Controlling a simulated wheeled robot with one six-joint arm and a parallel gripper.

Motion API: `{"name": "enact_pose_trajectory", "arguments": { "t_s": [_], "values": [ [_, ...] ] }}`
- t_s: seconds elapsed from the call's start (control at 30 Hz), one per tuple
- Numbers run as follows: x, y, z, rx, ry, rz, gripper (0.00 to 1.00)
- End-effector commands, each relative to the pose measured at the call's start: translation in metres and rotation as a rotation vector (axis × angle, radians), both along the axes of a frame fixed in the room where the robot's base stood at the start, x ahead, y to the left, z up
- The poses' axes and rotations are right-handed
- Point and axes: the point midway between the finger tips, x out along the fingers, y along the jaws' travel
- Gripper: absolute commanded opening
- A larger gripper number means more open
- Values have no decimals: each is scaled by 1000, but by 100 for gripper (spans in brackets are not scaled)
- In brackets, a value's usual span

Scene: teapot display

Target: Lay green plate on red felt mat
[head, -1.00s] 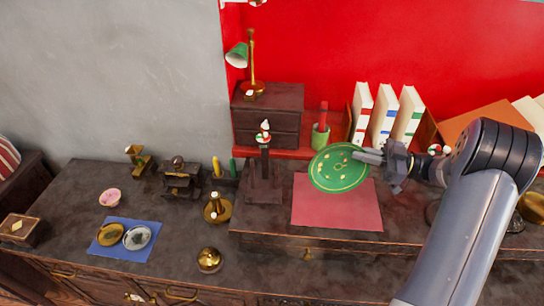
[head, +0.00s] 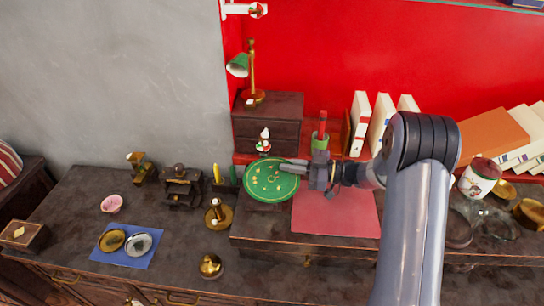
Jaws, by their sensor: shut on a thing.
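The green plate (head: 268,185) is round with a yellow rim line and small yellow marks. My gripper (head: 296,166) is shut on its right edge and holds it roughly face up. How high the plate is above the desk I cannot tell.
A dark drawer box (head: 268,122) stands behind the plate, with a green lamp (head: 238,66) on it. A green cup (head: 320,139) and white books (head: 380,122) stand behind the mat. A blue mat (head: 125,257) with two discs lies at left.

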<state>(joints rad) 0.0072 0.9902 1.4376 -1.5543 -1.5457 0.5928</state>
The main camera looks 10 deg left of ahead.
Motion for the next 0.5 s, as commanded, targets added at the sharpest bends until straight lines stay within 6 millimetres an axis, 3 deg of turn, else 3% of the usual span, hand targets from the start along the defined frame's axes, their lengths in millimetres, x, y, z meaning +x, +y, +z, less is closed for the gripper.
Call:
{"name": "enact_pose_trajectory", "arguments": {
  "t_s": [0.03, 0.5],
  "values": [
    [0, 5, 9, -28, 1, 3, 0],
    [0, 29, 14, -202, 7, 4, 0]
  ]
}}
